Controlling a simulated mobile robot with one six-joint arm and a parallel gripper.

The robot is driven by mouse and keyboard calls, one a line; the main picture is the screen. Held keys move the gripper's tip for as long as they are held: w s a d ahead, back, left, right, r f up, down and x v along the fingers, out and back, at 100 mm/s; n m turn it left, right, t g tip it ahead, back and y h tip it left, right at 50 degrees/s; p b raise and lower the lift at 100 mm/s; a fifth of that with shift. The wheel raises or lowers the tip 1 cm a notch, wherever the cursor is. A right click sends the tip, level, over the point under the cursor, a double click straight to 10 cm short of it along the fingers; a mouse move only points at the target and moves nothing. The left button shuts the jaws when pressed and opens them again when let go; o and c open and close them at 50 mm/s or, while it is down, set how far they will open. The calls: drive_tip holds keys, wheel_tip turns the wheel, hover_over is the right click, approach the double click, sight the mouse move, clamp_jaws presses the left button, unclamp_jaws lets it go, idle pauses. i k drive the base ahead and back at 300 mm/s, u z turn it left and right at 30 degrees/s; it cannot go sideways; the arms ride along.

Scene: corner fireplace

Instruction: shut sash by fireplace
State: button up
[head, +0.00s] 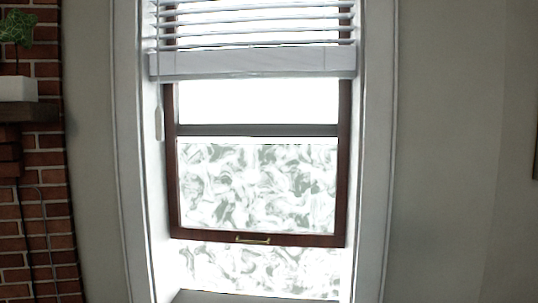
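In the head view, a window sash (258,239) with a dark brown wooden frame and patterned glass hangs in the white window frame (374,180). It is raised: a bright gap (265,268) shows between its bottom rail and the pale sill (235,297). A small brass handle (253,240) sits at the middle of the bottom rail. A dark horizontal rail (258,130) crosses the window higher up. My gripper is not in view.
A brick fireplace (36,215) with a dark mantel (25,112) and a potted plant (17,88) stands at the left edge. White blinds (255,63) cover the window's top, with a cord tassel (158,122) at left. Bare grey wall (450,150) lies to the right.

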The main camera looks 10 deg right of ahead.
sight(335, 240)
drive_tip(key=z, duration=0.05)
drive_tip(key=k, duration=0.45)
drive_tip(key=u, duration=0.3)
drive_tip(key=i, duration=0.9)
drive_tip(key=u, duration=0.8)
